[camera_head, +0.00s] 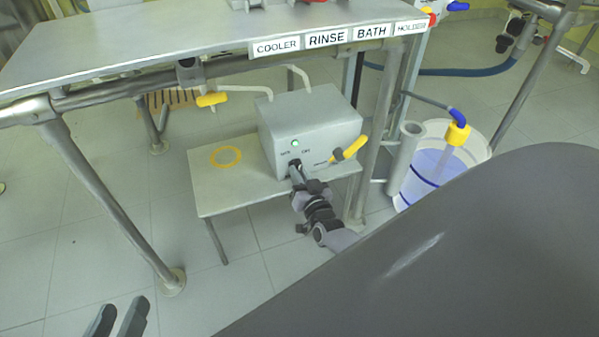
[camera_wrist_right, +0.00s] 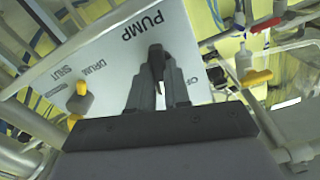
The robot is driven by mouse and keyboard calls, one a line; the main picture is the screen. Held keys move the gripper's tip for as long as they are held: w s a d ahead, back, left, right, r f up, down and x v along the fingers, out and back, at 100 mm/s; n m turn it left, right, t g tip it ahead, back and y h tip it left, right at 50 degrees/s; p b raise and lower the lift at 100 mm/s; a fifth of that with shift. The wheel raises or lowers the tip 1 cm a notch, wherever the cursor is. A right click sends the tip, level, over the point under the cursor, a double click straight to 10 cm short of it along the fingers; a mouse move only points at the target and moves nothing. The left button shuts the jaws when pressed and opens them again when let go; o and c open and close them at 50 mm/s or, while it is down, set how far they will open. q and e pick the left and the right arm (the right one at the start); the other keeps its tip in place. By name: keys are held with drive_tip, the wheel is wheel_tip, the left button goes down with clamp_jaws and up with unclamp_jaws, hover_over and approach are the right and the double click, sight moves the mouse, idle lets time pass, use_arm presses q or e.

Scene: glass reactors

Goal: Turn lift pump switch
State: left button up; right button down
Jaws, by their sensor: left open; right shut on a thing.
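The lift pump is a grey box (camera_head: 310,130) on a low metal table, with a lit green lamp (camera_head: 295,142) on its front. Its black switch (camera_wrist_right: 157,58) sits below the PUMP lettering in the right wrist view. My right gripper (camera_head: 295,170) reaches the box front and is shut on the switch; its fingers hide much of it. My left gripper (camera_head: 118,318) is open and empty at the bottom left, far from the box.
A yellow-handled valve (camera_head: 348,149) sits on the box's right front; it also shows in the right wrist view (camera_wrist_right: 80,100). The low table (camera_head: 215,190) has a yellow ring mark. A bucket (camera_head: 435,165) stands to the right.

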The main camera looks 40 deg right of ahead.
use_arm(q)
drive_tip(key=shift+d+p, duration=0.4)
use_arm(e)
drive_tip(key=shift+f+n, duration=0.1)
drive_tip(key=shift+n, duration=3.2)
drive_tip(key=shift+s, duration=0.1)
drive_tip(key=c, duration=1.1)
unclamp_jaws()
use_arm(q)
drive_tip(key=a+p, duration=0.1)
drive_tip(key=y+p, duration=0.1)
drive_tip(key=p, duration=0.1)
drive_tip(key=shift+s+a+r+g, duration=0.15)
drive_tip(key=shift+a+r+g, duration=0.05)
drive_tip(key=shift+a+g, duration=0.15)
use_arm(e)
drive_tip(key=v, duration=0.7)
